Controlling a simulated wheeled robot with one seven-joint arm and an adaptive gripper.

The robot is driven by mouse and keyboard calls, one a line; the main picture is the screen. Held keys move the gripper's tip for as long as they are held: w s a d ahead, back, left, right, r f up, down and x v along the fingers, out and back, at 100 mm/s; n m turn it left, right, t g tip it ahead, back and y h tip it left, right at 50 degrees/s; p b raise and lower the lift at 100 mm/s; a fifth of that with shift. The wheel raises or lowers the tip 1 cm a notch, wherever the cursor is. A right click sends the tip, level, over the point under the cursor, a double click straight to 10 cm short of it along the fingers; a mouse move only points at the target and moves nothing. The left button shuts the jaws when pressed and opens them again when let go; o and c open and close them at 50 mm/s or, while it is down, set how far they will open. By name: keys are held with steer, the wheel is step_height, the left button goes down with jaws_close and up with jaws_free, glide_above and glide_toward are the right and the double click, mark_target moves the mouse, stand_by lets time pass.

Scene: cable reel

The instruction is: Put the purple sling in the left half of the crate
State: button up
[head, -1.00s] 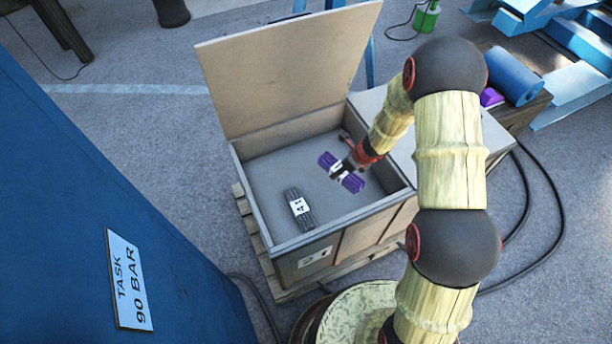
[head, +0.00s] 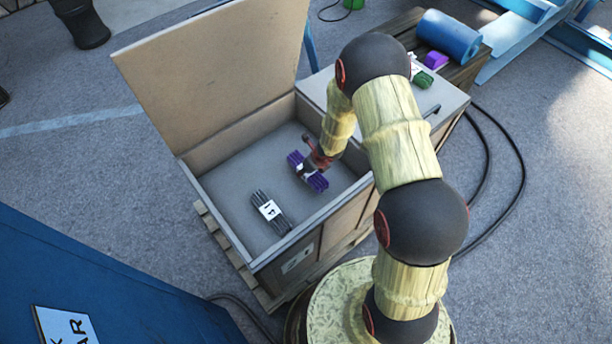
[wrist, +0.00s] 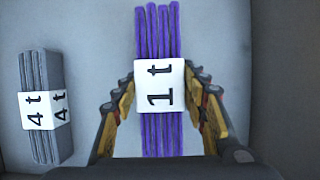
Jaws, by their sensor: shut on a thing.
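The purple sling (head: 294,160) is a bundle of purple strands with a white "1 t" label. It also shows in the wrist view (wrist: 158,120). My gripper (head: 314,168) is shut on it, with one finger on each side of the label in the wrist view (wrist: 160,100). The crate (head: 222,242) has its left half open, with the lid raised at the back. The sling is inside that open half, toward its right side. I cannot tell whether it touches the floor.
A grey sling (head: 281,222) labelled "4 t" lies on the crate floor, left of the purple one. The crate's right half is covered by a flat lid (head: 318,88) with a green item (head: 423,80) on it. A blue roll (head: 449,36) lies behind.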

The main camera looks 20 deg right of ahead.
mark_target(307, 174)
steer(key=shift+f+b, duration=0.75)
steer(key=shift+f, duration=0.9)
steer(key=shift+f, duration=0.1)
steer(key=o, duration=1.5)
steer(key=shift+o, duration=0.3)
